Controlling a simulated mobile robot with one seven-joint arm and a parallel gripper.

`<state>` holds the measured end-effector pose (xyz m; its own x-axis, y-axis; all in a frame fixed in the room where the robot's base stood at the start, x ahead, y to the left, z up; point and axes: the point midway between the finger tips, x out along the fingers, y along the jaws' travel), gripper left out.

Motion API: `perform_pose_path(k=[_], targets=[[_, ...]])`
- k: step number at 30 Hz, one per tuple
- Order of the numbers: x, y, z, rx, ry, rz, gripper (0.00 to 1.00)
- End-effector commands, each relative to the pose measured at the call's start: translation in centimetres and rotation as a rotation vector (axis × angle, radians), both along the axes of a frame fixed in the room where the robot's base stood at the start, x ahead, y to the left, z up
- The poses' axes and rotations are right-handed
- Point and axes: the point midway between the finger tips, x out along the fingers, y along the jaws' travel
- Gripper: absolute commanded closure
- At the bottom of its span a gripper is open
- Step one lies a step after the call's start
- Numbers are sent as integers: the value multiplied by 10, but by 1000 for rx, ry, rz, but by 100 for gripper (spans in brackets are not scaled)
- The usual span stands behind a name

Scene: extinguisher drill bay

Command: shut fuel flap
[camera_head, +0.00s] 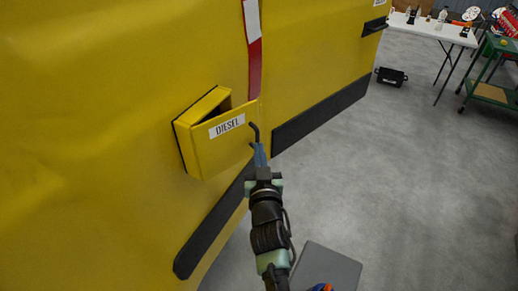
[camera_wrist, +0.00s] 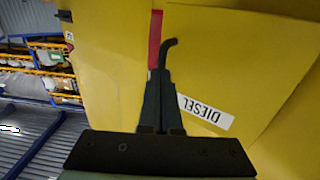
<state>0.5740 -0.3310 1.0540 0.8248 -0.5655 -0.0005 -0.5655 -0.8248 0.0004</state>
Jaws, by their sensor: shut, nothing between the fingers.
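The yellow fuel flap (camera_head: 222,153), with a white DIESEL label, stands ajar on a box on the yellow vehicle side. A dark gap shows behind its upper edge. In the wrist view the flap (camera_wrist: 250,85) fills the right, its label upside down. My gripper (camera_head: 260,150) is shut beside the flap's right edge. A bent black hook (camera_head: 254,131) sticks out beyond the fingertips. In the wrist view the shut fingers (camera_wrist: 160,78) and the hook (camera_wrist: 168,48) overlap the flap's near edge. I cannot tell whether the hook touches the flap. The flap's inner face is hidden.
The yellow vehicle side (camera_head: 80,130) fills the left, with black trim strips (camera_head: 320,112) along it. Grey floor (camera_head: 420,190) is open to the right. A white table (camera_head: 435,27), a green cart (camera_head: 495,70) and a black case (camera_head: 391,76) stand far back right.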

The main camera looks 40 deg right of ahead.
Motion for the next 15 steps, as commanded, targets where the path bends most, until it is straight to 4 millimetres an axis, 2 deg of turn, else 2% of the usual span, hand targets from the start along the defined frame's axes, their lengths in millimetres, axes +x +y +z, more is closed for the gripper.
perform_pose_path(k=[4, 15], targets=[[6, -4, 0, -1, -1, 1, 100], [7, -4, 0, 0, -1, 1, 100]])
